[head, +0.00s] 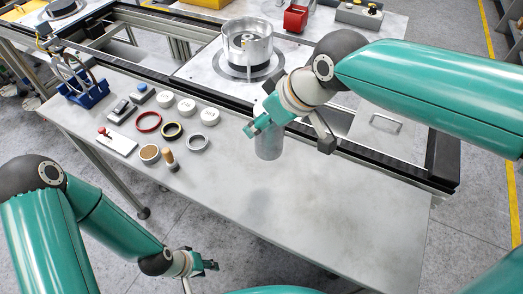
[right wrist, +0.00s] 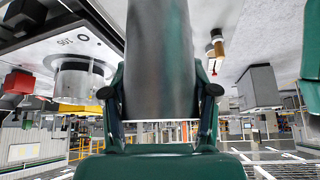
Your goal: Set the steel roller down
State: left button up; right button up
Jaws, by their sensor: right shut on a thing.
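The steel roller (head: 268,146) is a plain grey cylinder, upright over the middle of the grey table. My right gripper (head: 262,122) is shut on it, its teal fingers across the roller's upper part. In the right wrist view the roller (right wrist: 160,60) fills the middle, between the two dark fingers (right wrist: 160,98). The gripper hides part of the roller in the head view. Whether its lower end touches the table, I cannot tell. My left gripper (head: 209,265) is low in the head view, off the table's front edge and far from the roller; its jaw opening is unclear.
The table (head: 330,210) is clear in front and to the right of the roller. Left of it stand a metal ring (head: 197,142), a wooden-handled tool (head: 169,160), a red ring (head: 148,122) and several white discs.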

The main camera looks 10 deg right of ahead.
notch_tip(320, 180, down, 10)
jog(key=shift+f, duration=0.25)
dwell(0.4)
jog(key=o, duration=1.6)
jog(key=shift+c, duration=0.2)
